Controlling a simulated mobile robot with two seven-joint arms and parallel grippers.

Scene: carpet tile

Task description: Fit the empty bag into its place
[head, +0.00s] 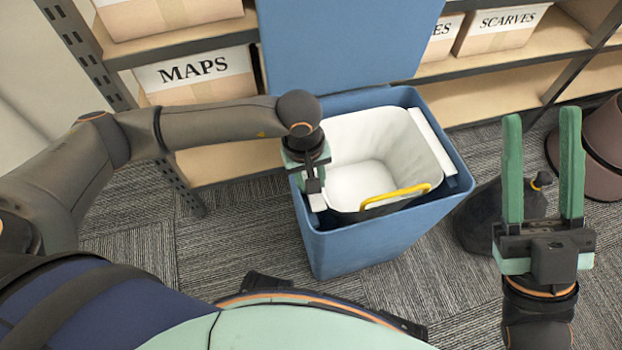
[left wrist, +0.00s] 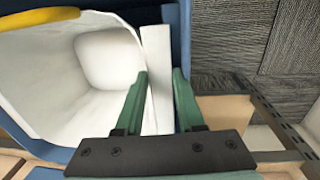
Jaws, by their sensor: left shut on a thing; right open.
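The empty white bag (head: 375,145) stands open inside the blue bin (head: 350,250); it also shows in the left wrist view (left wrist: 60,85). A yellow band (head: 395,196) runs along its near rim. A white strip (head: 429,138) lies along the right side of the opening. My left gripper (head: 313,188) is at the left side of the opening. In the left wrist view its fingers (left wrist: 160,76) straddle a white strip (left wrist: 157,65) along the bag's edge; exact contact is hard to see. My right gripper (head: 541,116) is open, empty and raised right of the bin.
The bin's blue lid (head: 345,45) stands open at the back. A dark tied sack (head: 498,215) sits on the carpet right of the bin, partly behind my right gripper. Shelves with labelled boxes (head: 200,75) stand behind. Brown round objects (head: 605,130) are at the far right.

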